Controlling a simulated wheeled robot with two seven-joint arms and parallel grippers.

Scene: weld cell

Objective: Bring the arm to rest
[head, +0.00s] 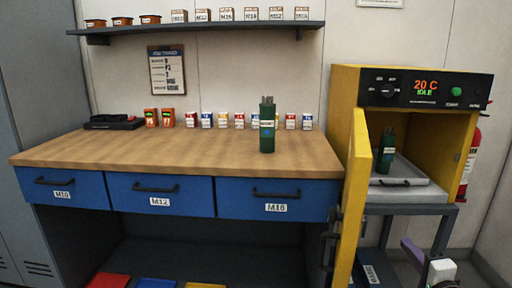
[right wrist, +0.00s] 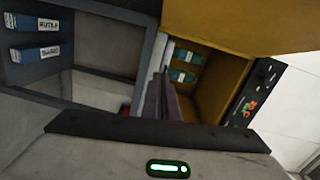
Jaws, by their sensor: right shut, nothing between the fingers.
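My right gripper (head: 412,249) is at the lower right of the head view, in front of the oven stand and below the oven opening. In the right wrist view its two dark purple fingers (right wrist: 164,97) are together, with nothing between them. My left gripper is not in view. The yellow oven (head: 346,150) has its door open toward me, and its display reads 20 C IDLE. A dark green canister (head: 386,152) stands on the tray (head: 400,189) inside. Another green canister (head: 267,126) stands upright on the workbench.
The wooden workbench (head: 190,155) has blue drawers and a row of small boxes at its back. The open oven door (head: 357,190) juts out left of my right gripper. Blue boxes (right wrist: 39,53) lie on the stand's lower shelf. A red extinguisher (head: 470,160) is behind the oven.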

